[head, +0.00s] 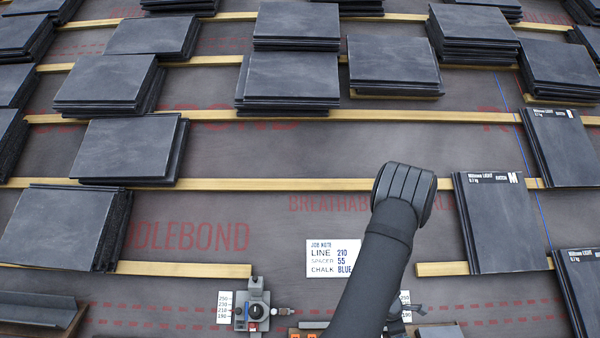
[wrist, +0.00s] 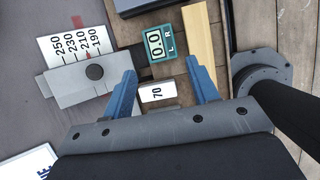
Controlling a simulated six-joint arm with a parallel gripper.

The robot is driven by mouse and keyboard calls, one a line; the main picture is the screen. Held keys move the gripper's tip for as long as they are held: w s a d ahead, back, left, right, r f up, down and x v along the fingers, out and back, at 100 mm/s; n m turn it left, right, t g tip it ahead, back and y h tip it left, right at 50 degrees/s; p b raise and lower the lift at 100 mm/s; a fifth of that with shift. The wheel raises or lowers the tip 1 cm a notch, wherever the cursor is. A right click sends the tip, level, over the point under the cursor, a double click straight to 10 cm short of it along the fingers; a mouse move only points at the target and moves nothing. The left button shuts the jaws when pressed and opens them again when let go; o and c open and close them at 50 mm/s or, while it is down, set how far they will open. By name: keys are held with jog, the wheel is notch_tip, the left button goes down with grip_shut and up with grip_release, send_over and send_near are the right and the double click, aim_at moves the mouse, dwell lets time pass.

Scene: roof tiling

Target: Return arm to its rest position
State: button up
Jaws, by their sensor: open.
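My gripper (wrist: 163,80) shows in the wrist view with its two blue fingers spread apart. Nothing is clasped between them. A small white label reading 70 (wrist: 157,92) shows in the gap, beyond or between the fingers; I cannot tell its distance. My black arm crosses the lower middle of the head view and hides most of what is behind it. My gripper cannot be made out clearly there.
A grey gauge block (wrist: 75,82) with a number scale (wrist: 75,42) and a display reading 0.0 (wrist: 160,46) lie near the fingers. In the head view, a gauge (head: 255,308), a job note (head: 333,258), wooden battens (head: 300,184) and stacked dark tiles (head: 500,225) surround my arm.

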jog(key=x, duration=0.9)
jog(key=shift+f, duration=0.25)
notch_tip(320, 180, up, 4)
jog(key=shift+r, duration=0.15)
jog(key=s+d+r, duration=0.4)
jog(key=s+r, duration=0.3)
jog(key=s, duration=0.4)
jog(key=d+r, duration=0.3)
jog(key=d, duration=0.6)
jog(key=w+a+f, duration=0.1)
jog(key=w+f, duration=0.2)
jog(key=w, duration=0.2)
jog(key=shift+w+f, duration=0.3)
jog(key=shift+w, duration=0.1)
jog(key=s+d+r, duration=0.1)
jog(key=s+r, duration=0.2)
jog(key=s, duration=0.2)
jog(key=a+f, duration=0.1)
jog(key=a, duration=0.5)
jog(key=shift+s+a+f, duration=0.25)
jog(key=shift+s+a, duration=0.05)
jog(key=shift+s, duration=0.05)
